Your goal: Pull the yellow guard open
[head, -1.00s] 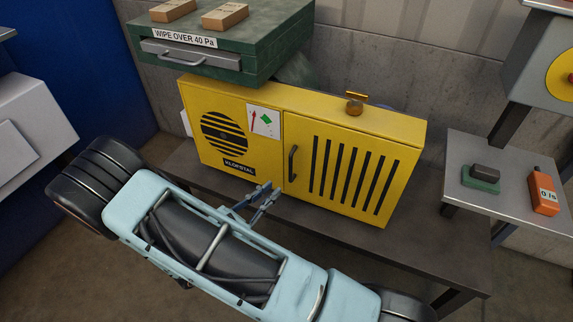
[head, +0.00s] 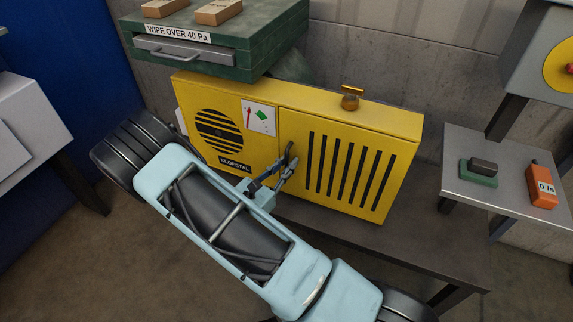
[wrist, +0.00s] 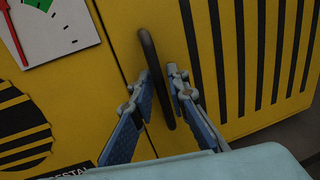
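The yellow guard (head: 385,140) is the slatted door on the right half of a yellow cabinet. It sits flush with the front and looks shut. Its dark upright handle (head: 289,150) is at the door's left edge, and it also shows in the wrist view (wrist: 152,62). My gripper (head: 281,165) is at the handle's lower part. In the wrist view my gripper (wrist: 160,85) has its fingers apart, one on each side of the handle. I cannot tell whether either finger touches it.
The cabinet stands on a dark bench (head: 330,235). A green box (head: 220,45) is behind it at upper left. A brass fitting (head: 350,100) sits on the cabinet top. A grey side table (head: 515,165) at right holds an orange device (head: 541,186).

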